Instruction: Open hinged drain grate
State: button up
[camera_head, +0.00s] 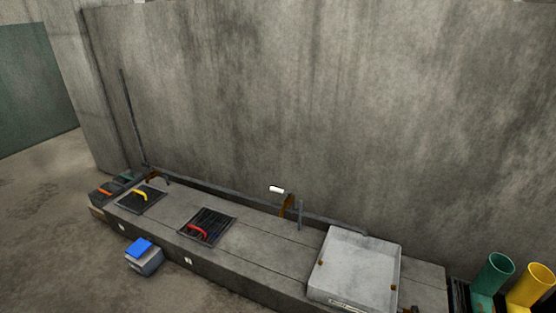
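Two dark square grates lie in the top of a low concrete ledge. One grate (222,220) near the middle has slats and a red handle (197,231). The other grate (151,203), further left, is a dark plate or grate with a yellow handle (140,194). Both lie flat and look closed. Hinges are too small to make out, so I cannot tell which grate is hinged. My gripper is not in view.
The concrete ledge (258,252) runs along a tall wall (300,100). A large pale tray-like box (355,262) sits at its right. A grey block with a blue top (140,247) stands on the floor in front. Green (494,272) and yellow (530,285) tubes stand far right. Floor (60,260) is clear at left.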

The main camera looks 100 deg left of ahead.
aim_at(189, 227)
jog(key=u, duration=4.2)
